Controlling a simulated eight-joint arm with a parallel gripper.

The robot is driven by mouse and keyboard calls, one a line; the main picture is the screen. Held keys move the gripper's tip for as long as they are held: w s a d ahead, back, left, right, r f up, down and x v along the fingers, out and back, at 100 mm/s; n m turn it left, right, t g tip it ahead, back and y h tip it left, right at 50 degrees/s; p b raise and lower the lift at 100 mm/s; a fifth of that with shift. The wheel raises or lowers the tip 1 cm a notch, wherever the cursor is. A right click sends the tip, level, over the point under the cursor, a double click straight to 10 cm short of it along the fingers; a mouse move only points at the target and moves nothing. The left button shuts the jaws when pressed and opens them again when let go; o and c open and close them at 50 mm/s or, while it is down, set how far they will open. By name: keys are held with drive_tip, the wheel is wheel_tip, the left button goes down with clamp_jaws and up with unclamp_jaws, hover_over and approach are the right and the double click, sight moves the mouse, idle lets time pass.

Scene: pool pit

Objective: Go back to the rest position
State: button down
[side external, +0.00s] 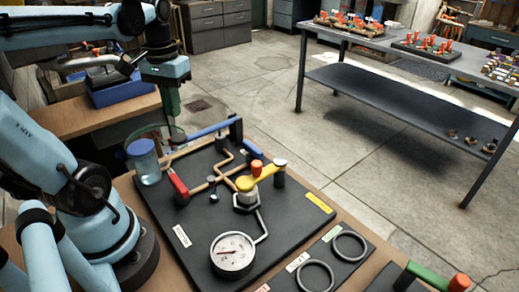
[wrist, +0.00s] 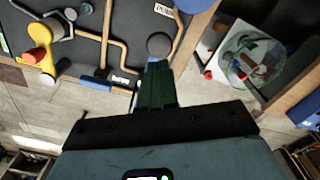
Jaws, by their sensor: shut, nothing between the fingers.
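My gripper (side external: 173,112) hangs from the arm near the far left edge of a black valve board (side external: 165,217). Its dark green fingers are together with nothing between them. In the wrist view my gripper (wrist: 156,68) points toward the board's edge, and its tips overlap the area just below a dark round post top (wrist: 159,45). The board carries a yellow lever (side external: 258,179) with an orange knob, a red handle (side external: 178,184), a blue handle (side external: 208,131) and a round pressure gauge (side external: 232,254). Whether the fingertips touch anything is unclear.
A clear blue-topped cylinder (side external: 148,166) stands at the board's left edge. A clear bowl (wrist: 240,66) sits beside the board. Two rings (side external: 316,275) and a green handle (side external: 427,275) lie front right. A grey table (side external: 375,90) with several valve sets stands beyond open floor.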

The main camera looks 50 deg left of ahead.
drive_tip(key=w+d+f+m+t, duration=0.1)
drive_tip(key=w+d+m+t, duration=0.2)
drive_tip(key=d, duration=0.4)
drive_tip(key=w+d+f+m+t, duration=0.2)
drive_tip(key=w+d+m+t, duration=0.1)
drive_tip(key=d, duration=0.5)
drive_tip(key=shift+w+t, duration=0.3)
drive_tip(key=shift+t, duration=0.3)
drive_tip(key=shift+f, duration=0.1)
